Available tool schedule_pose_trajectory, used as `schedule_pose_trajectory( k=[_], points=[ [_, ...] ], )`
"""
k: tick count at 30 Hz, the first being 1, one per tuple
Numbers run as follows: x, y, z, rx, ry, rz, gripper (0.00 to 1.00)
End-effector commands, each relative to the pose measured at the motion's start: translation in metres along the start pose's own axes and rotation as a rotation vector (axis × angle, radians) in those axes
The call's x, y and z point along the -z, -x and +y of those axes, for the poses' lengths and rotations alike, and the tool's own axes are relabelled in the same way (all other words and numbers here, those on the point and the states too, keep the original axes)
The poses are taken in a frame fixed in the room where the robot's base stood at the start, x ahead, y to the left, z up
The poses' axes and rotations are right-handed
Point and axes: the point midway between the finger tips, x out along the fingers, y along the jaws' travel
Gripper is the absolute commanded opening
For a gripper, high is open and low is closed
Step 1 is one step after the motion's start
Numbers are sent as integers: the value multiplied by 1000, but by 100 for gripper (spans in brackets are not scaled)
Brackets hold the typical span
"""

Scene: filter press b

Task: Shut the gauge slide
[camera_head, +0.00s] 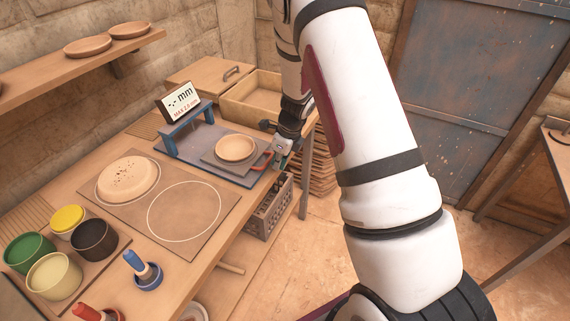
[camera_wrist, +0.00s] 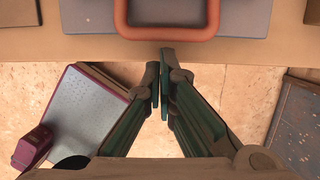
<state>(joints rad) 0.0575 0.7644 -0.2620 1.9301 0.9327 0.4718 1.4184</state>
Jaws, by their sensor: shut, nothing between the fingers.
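The gauge slide (camera_head: 210,157) is a grey plate carrying a shallow wooden dish (camera_head: 236,147). It sits out to the right of the blue gauge bridge (camera_head: 186,128), whose sign reads "-.-- mm, MAX 2.0 mm". The slide's red handle (camera_head: 263,163) is at the table edge; in the wrist view the handle (camera_wrist: 168,33) is a rounded loop across the top. My gripper (camera_head: 277,160) is beside the handle on its outer side. In the wrist view my gripper (camera_wrist: 161,58) is shut and empty, its tips just short of the loop or slightly overlapping its edge; contact cannot be told.
A mat (camera_head: 210,185) with two rings holds a speckled round piece (camera_head: 128,179) in the left one. Colored pots (camera_head: 55,276) and brushes (camera_head: 137,263) stand at the front left. A crate (camera_head: 268,208) sits below the table edge.

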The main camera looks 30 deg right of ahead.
Motion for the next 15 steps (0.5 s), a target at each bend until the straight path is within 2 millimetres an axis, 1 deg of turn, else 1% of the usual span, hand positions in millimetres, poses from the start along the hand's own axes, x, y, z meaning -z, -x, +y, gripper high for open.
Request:
schedule_pose_trajectory(
  k=[10, 11, 15],
  points=[
    [-2, -1, 0, 0, 1, 0, 0],
    [-5, -2, -1, 0, 2, 0, 0],
    [-28, -10, -2, 0, 6, -1, 0]
  ],
)
